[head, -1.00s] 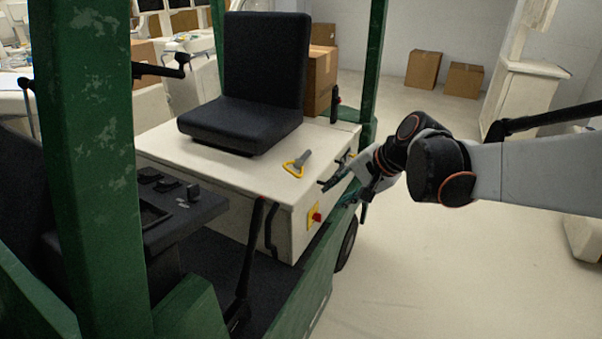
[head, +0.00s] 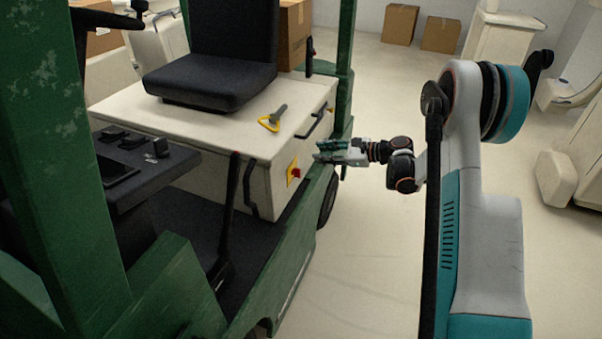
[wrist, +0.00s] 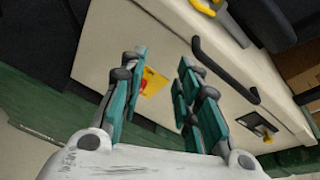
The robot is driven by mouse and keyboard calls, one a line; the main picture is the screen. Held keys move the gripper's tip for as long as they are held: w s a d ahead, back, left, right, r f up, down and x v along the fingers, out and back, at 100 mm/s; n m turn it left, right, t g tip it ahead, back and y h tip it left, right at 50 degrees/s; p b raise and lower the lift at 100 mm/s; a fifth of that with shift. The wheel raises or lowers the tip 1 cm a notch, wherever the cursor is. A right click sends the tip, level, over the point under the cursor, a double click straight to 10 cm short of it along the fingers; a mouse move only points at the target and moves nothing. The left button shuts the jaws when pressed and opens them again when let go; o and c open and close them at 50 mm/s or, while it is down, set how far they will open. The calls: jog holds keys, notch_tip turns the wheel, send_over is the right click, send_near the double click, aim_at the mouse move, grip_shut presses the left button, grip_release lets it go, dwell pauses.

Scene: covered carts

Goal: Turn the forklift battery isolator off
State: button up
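The battery isolator is a red knob on a yellow plate (head: 293,172), on the cream side of the box under the forklift seat. Its yellow plate also shows in the wrist view (wrist: 155,82), partly hidden by the left finger, with only a little red visible. My gripper (head: 317,152) is to the right of the isolator in the head view, apart from it, fingers toward the cream box. In the wrist view my gripper (wrist: 163,62) has its teal fingers apart with nothing held between them. The knob's exact position is hard to read.
A black handle (wrist: 224,70) sticks out from the box side near my fingers. A grey tool with a yellow triangular grip (head: 270,123) lies on the box top. A black lever (head: 228,210) and green posts (head: 345,80) stand nearby.

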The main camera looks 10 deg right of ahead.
aim_at(297, 173)
jog(key=d+f+m+t+y+b, duration=0.1)
jog(key=d+f+m+t+y, duration=0.25)
jog(key=f, duration=0.95)
jog(key=w+a+m+g+b, duration=0.1)
jog(key=w+a+b, duration=0.3)
jog(key=w+a, duration=0.3)
jog(key=shift+a+r+h, duration=0.15)
jog(key=shift+a+h, duration=0.2)
jog(key=shift+a, duration=0.9)
jog(key=shift+g, duration=0.25)
jog(key=shift+c, duration=0.2)
grip_shut()
